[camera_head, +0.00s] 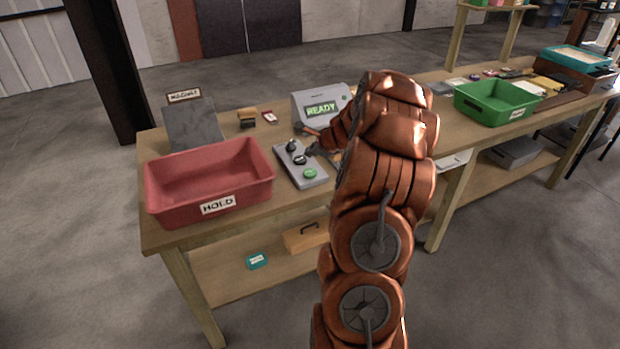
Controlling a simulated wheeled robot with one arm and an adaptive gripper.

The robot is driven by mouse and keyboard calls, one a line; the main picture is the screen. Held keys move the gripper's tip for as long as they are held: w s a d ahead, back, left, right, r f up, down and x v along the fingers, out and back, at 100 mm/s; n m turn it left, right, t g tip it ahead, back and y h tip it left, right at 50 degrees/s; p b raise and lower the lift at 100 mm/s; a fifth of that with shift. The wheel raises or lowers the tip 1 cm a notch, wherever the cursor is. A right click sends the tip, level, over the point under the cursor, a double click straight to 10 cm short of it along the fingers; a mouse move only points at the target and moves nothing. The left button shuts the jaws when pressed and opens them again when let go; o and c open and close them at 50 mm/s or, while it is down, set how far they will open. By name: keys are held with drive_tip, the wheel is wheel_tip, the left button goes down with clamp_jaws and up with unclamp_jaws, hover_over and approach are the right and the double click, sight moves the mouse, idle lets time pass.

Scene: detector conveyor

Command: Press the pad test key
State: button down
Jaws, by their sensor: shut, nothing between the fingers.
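A grey control pad (314,183) lies on the bench between the red bin and my arm. A round green key (310,173) is at its near end. Dark round shapes show farther up the pad, partly mixed with my fingers. I cannot read the key labels. My gripper (303,157) is shut and empty, low over the middle of the pad, beyond the green key. I cannot tell whether its tips touch the pad. A grey box (334,93) with a green READY display (321,108) stands behind the pad. My arm hides part of the bench to the right.
A red bin labelled HOLD (160,211) stands left of the pad. Behind it is a dark grey panel labelled MAGNET (192,125). Small items (247,115) lie behind the pad. A green bin (482,110) stands farther right.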

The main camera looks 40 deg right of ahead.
sight(311, 172)
drive_tip(key=shift+f+b, duration=1.45)
drive_tip(key=shift+f, duration=0.85)
drive_tip(key=shift+f, duration=0.15)
drive_tip(key=shift+f, duration=0.3)
drive_tip(key=shift+f+b, duration=0.3)
drive_tip(key=shift+f, duration=0.1)
idle(0.4)
drive_tip(key=shift+r, duration=0.1)
drive_tip(key=shift+r+p, duration=0.75)
drive_tip(key=shift+p, duration=0.15)
wheel_tip(311, 172, up, 5)
drive_tip(key=p, duration=0.4)
drive_tip(key=shift+p, duration=0.4)
